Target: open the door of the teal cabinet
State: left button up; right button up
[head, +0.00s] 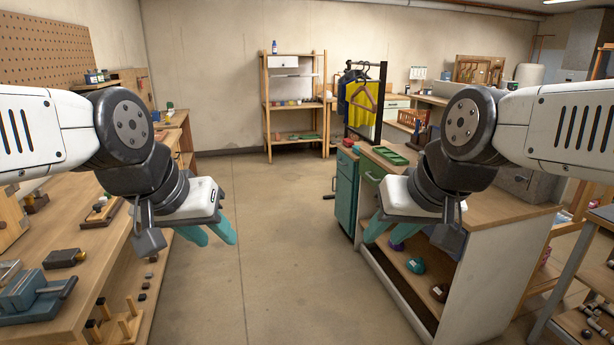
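The teal cabinet (346,192) is a narrow upright unit standing on the floor right of the middle, at the far end of the wooden-topped counter. Its front looks closed, though its handle is too small to make out. My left gripper (207,233) is over the aisle beside the left workbench, with its teal fingers apart and nothing between them. My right gripper (411,236) is in front of the counter's open shelf, nearer to me than the cabinet. Its teal fingers are spread and hold nothing. Neither gripper touches the cabinet.
A workbench (84,216) with tools and a vise runs along the left. The counter (500,208) with open shelves stands on the right. The concrete floor (275,235) between them is clear. A wooden shelf rack (267,105) and a clothes rack (383,85) stand behind.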

aim_at(343, 191)
jog(key=i, duration=4.3)
jog(key=i+u, duration=0.15)
jog(key=i, duration=0.3)
jog(key=i+l+u, duration=0.15)
jog(key=i, duration=0.35)
